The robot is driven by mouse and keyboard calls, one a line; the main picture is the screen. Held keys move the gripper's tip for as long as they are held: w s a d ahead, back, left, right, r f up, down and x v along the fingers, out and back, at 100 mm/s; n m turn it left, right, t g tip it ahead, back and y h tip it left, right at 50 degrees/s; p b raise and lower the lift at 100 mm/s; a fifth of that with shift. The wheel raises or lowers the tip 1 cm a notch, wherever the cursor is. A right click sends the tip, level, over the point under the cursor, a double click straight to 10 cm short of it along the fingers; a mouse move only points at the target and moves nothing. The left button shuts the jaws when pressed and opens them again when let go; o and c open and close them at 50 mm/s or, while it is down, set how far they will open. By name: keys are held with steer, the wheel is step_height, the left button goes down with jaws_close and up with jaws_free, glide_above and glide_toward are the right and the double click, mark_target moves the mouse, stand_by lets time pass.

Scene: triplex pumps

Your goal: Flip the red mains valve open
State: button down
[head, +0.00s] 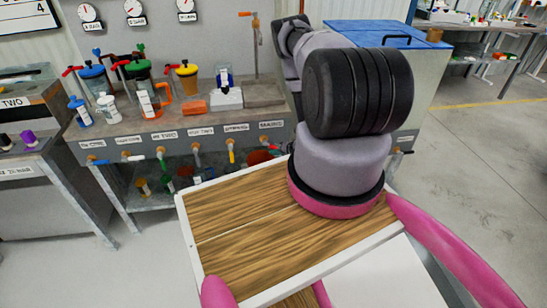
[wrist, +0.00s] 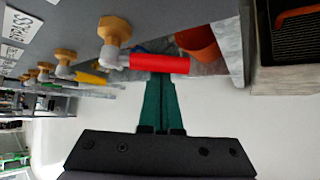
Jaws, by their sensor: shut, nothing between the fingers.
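The red mains valve handle (wrist: 160,63) extends right from its grey joint in the wrist view, beside a brass fitting (wrist: 114,31) under the bench edge. My gripper (wrist: 158,78) is shut and empty. Its green fingers point up the picture, and their tips meet the lower edge of the red handle in the view, near its middle. I cannot tell if they touch it. In the head view, a small red handle (head: 278,150) shows at the right end of the valve row, partly beside my arm. My gripper is hidden there.
A yellow valve handle (wrist: 90,77) and other valves line the bench edge to the left. An orange-red container (wrist: 199,43) sits behind the red handle. A grey bench leg (wrist: 231,50) stands just right of it. Pumps and bottles crowd the bench top (head: 190,122).

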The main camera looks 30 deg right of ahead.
steer(key=shift+d+r+g+h, duration=0.25)
steer(key=shift+r+g+h, duration=0.05)
steer(key=shift+r+h, duration=0.1)
stand_by(0.6)
steer(key=shift+s+d+r+n, duration=0.15)
steer(key=shift+d+r, duration=0.15)
steer(key=shift+r, duration=0.4)
steer(key=shift+d+r+n, duration=0.15)
steer(key=shift+d+r, duration=0.1)
steer(key=shift+r, duration=0.5)
